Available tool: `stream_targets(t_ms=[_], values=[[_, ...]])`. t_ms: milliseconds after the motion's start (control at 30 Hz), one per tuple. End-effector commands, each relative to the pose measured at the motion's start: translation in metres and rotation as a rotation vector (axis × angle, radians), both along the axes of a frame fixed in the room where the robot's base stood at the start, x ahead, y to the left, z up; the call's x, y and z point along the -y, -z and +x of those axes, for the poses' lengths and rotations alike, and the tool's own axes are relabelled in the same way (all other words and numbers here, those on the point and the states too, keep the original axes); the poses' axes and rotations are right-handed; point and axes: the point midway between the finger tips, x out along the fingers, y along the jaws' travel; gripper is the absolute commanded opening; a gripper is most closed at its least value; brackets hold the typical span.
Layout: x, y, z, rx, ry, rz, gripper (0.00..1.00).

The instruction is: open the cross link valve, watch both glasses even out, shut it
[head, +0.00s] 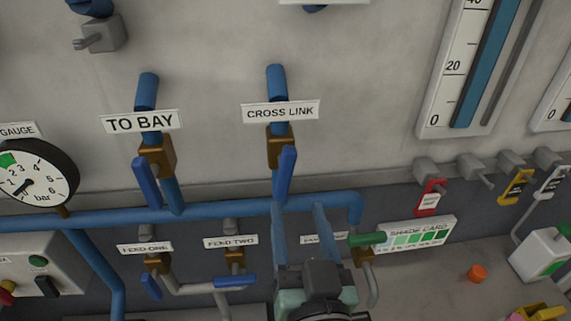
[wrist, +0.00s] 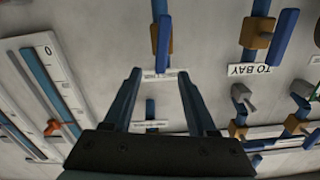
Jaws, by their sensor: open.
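The cross link valve has a brass body (head: 280,148) and a blue lever (head: 286,174) that hangs down in line with its blue pipe. Its CROSS LINK label (head: 280,111) is above it. The lever also shows in the wrist view (wrist: 163,42), which is upside down. My gripper (head: 299,208) is open and empty, its fingers pointing at the wall near the lever; contact cannot be told. In the wrist view my fingertips (wrist: 160,74) frame the label. One glass (head: 485,60) shows blue liquid past 20, its top cut off. The second glass (head: 556,108) is mostly cut off.
The TO BAY valve (head: 157,157) stands left, its lever also down. A blue pipe (head: 225,214) runs across below. Lower valves include FEED TWO (head: 235,262) and a green-handled one (head: 364,240).

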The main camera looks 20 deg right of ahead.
Motion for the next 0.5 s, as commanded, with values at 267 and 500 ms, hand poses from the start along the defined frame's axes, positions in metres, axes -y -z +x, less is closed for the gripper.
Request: stream_targets(t_ms=[267, 500], values=[[0.005, 0.006, 0.020, 0.006, -0.005, -0.004, 0.57], [0.007, 0.005, 0.029, 0.006, -0.004, -0.005, 0.57]])
